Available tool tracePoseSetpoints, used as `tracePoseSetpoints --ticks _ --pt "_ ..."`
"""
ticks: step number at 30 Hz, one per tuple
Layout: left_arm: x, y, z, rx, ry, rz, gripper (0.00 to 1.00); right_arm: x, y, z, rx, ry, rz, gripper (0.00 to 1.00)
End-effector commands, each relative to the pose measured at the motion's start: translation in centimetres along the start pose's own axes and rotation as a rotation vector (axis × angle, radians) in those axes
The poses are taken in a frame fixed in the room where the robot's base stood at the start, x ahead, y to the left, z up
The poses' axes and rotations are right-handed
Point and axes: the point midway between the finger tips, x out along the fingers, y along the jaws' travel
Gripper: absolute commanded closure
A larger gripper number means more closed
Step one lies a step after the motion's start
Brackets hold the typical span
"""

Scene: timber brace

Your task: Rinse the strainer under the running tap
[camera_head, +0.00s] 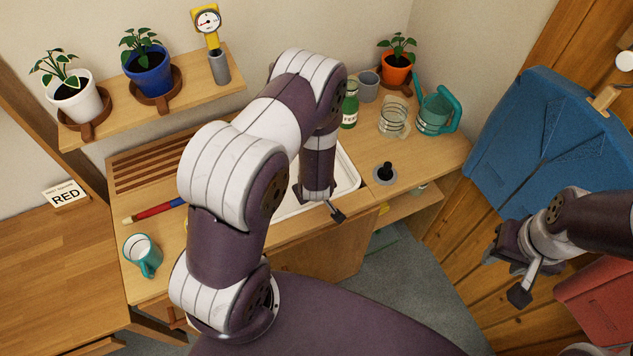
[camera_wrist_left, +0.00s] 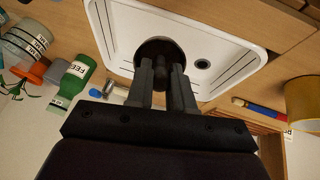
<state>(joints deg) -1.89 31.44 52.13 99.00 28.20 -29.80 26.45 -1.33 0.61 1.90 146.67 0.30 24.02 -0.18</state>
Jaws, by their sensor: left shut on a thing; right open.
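My left gripper (camera_wrist_left: 163,82) is shut on the knob of a dark round disc (camera_wrist_left: 153,47), which looks like the strainer. The disc is over the white sink (camera_wrist_left: 118,20), to the left of the drain hole (camera_wrist_left: 203,63) in the left wrist view. A metal tap part with a blue piece (camera_wrist_left: 108,91) shows beside the fingers, partly hidden by the gripper; I cannot see running water. In the head view my left arm covers much of the sink (camera_head: 345,174) and the held disc. My right gripper (camera_head: 507,262) is open and empty at the right.
A grey disc with a black knob (camera_head: 384,174) lies on the counter right of the sink. Behind it stand a green bottle (camera_head: 349,108), glasses (camera_head: 393,122) and a teal watering can (camera_head: 436,110).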

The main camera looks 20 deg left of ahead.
Motion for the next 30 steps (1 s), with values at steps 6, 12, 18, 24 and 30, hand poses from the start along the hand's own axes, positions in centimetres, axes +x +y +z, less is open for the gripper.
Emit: tracePoseSetpoints --ticks 6,12,18,24,30 --pt "1.1 -0.2 -1.1 -0.032 0.030 -0.004 1.00 0.5 0.0 0.1 0.000 -0.001 0.000 0.57" --pt "2.9 0.5 -3.0 -0.030 0.028 -0.005 1.00 1.2 0.0 0.2 0.000 -0.001 0.000 0.57" --pt "4.6 1.3 -5.0 -0.028 0.027 -0.005 1.00 1.8 0.0 0.2 0.000 -0.001 0.000 0.57" --pt "6.2 2.1 -7.0 -0.028 0.026 -0.005 1.00 2.1 0.0 0.3 0.000 0.000 0.000 0.57" --pt "7.8 2.8 -8.9 -0.026 0.025 -0.005 1.00 2.2 0.0 0.3 0.000 0.000 0.000 0.57"
